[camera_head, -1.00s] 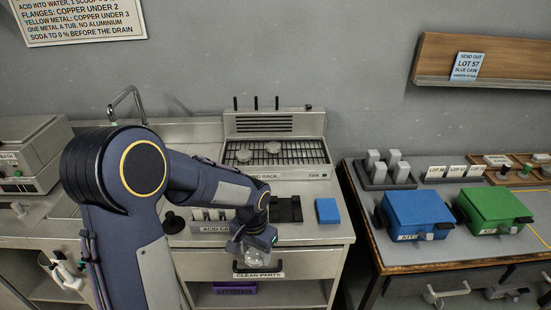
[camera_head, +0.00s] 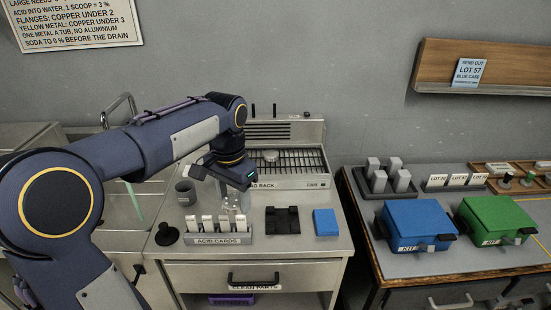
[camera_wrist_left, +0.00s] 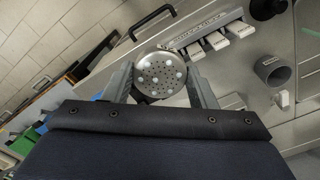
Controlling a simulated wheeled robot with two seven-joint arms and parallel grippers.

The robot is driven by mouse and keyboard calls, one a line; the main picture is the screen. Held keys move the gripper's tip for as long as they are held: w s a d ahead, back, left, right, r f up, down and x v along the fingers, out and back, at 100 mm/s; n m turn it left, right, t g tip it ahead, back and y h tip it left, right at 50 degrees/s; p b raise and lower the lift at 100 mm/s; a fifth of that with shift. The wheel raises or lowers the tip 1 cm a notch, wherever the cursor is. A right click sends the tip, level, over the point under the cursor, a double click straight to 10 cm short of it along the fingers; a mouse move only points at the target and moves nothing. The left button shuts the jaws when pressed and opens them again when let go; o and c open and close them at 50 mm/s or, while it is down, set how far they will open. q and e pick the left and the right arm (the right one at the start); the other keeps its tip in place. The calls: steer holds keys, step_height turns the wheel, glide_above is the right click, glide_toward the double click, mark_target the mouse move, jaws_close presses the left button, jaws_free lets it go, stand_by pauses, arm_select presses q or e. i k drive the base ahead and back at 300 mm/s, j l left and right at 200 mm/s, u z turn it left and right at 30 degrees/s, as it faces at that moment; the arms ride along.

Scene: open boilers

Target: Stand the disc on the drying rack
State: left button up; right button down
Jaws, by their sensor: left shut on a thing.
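My left gripper (camera_head: 234,197) is shut on a round metal disc (camera_wrist_left: 160,75) with several holes. In the wrist view the disc sits between the two grey fingers, its perforated face toward the camera. In the head view the disc is small and partly hidden by the wrist, above the counter behind the acid cards. The drying rack (camera_head: 302,161), a dark wire grid, stands at the back of the counter, behind and right of the gripper. A round grey piece (camera_head: 270,155) lies on it. My arm hides the rack's left part. My right gripper is not in view.
The acid cards holder (camera_head: 219,239) stands at the counter front, with a dark cup (camera_head: 185,192) and a black knob (camera_head: 167,234) to its left. A black fixture (camera_head: 283,220) and a blue block (camera_head: 326,222) lie in front of the rack. A sink is at left.

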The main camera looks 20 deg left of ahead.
mark_target(305, 163)
steer(key=i, duration=0.9)
